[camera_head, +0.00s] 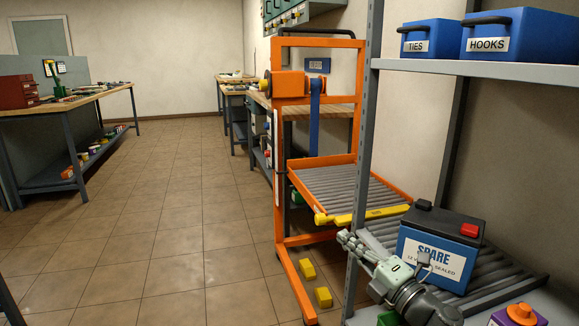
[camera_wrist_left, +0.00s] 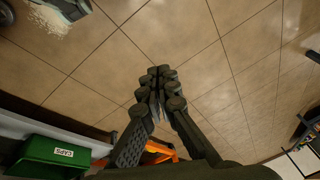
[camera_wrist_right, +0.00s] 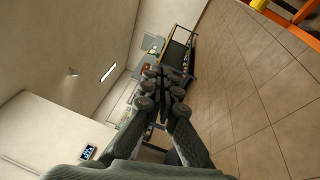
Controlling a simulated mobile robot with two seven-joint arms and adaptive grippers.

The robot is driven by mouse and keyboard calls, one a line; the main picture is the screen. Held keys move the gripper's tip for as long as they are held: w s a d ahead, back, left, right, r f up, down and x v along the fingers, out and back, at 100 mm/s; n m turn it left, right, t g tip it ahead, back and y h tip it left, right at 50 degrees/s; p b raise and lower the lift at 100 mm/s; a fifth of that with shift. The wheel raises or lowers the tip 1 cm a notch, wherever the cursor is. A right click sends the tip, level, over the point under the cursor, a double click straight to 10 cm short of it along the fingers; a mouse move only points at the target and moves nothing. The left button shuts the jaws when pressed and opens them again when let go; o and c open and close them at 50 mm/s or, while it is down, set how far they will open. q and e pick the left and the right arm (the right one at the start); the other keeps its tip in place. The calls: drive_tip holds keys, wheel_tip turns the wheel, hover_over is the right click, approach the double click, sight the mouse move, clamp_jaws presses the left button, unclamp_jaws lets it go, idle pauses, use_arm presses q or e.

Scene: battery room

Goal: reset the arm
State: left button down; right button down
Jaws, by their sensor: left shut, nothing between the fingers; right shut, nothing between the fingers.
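My right arm comes in from the lower right in the head view, in front of the spare battery (camera_head: 440,252). Its gripper (camera_head: 346,240) points to the left, past the shelf's edge, and also shows in the right wrist view (camera_wrist_right: 162,84). Its fingers are together with nothing between them. In the head view the arm hides the battery's lower left part; I cannot tell whether they touch. My left gripper (camera_wrist_left: 160,84) shows only in the left wrist view, shut and empty above the tiled floor. The battery is blue and dark with a red terminal cap and stands upright.
An orange lift cart (camera_head: 284,215) with a roller deck (camera_head: 350,188) stands left of the grey shelf post (camera_head: 366,130). Blue bins marked TIES (camera_head: 430,38) and HOOKS (camera_head: 515,38) sit on the upper shelf. A green CAPS bin (camera_wrist_left: 50,155) is near the left gripper. Floor at left is clear.

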drive_tip(key=s+d+f+m+g+h, duration=0.1)
drive_tip(key=s+d+f+m+h, duration=0.3)
drive_tip(key=f+m, duration=0.25)
drive_tip(key=s+d+f+m+g+h, duration=0.25)
drive_tip(key=d+f+m+h, duration=0.2)
drive_tip(key=f, duration=0.25)
drive_tip(key=s+d+f+m+g+h, duration=0.1)
drive_tip(key=s+d+f+m+h, duration=0.25)
drive_tip(key=f+m, duration=0.35)
drive_tip(key=s+f+m+g, duration=0.2)
drive_tip(key=s+f+g, duration=0.1)
drive_tip(key=s, duration=0.5)
drive_tip(key=s+d+f+m+g, duration=0.1)
drive_tip(key=s+f+m+g, duration=0.1)
drive_tip(key=s+f, duration=0.4)
drive_tip(key=s+d+f+m+g, duration=0.1)
drive_tip(key=s+f+g, duration=0.3)
drive_tip(key=s, duration=0.6)
drive_tip(key=shift+s+f+m+y, duration=0.15)
drive_tip(key=shift+f+m+y, duration=0.15)
drive_tip(key=shift+f+m, duration=0.45)
